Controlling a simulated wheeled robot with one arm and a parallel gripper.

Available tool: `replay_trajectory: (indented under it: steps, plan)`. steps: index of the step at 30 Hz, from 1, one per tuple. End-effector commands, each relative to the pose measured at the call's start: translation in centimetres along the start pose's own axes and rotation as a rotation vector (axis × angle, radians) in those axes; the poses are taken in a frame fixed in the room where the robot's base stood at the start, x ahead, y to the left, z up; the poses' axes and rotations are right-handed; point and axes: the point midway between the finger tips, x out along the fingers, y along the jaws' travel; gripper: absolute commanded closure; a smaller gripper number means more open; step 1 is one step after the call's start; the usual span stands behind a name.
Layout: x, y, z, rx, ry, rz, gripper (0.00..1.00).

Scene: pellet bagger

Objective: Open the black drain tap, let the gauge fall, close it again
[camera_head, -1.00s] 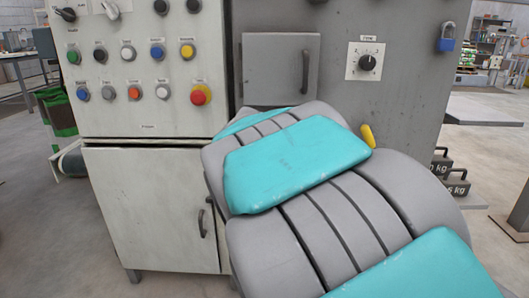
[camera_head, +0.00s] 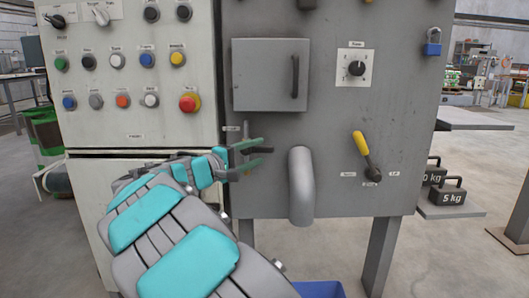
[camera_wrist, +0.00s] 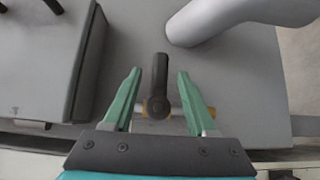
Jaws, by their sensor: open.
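The black drain tap (camera_wrist: 158,82) has a dark lever with a brass-coloured body below it on the grey panel. My gripper (camera_wrist: 159,76) is open, with one green finger on each side of the lever and gaps showing on both sides. In the head view my gripper (camera_head: 254,154) is at the panel's lower left, and the tap's dark lever (camera_head: 262,150) shows between the fingers. Its body is mostly hidden there. I cannot make out a gauge in either view.
A thick grey pipe (camera_head: 302,187) bends down just right of the tap. A grey hatch (camera_head: 270,75) with a handle is above. A yellow lever (camera_head: 362,148) and a dial (camera_head: 355,68) are farther right. A red button (camera_head: 188,103) is on the left cabinet.

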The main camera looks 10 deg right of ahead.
Motion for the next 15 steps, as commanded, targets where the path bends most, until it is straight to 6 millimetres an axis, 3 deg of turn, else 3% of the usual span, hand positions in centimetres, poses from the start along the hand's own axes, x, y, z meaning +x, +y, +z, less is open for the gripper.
replay_trajectory:
  steps: [6, 15]
  plan:
    - [2.9, -0.2, 0.0, 0.0, 0.0, -0.003, 0.43]
    - [3.9, -0.1, 0.0, 0.0, 0.001, -0.001, 0.43]
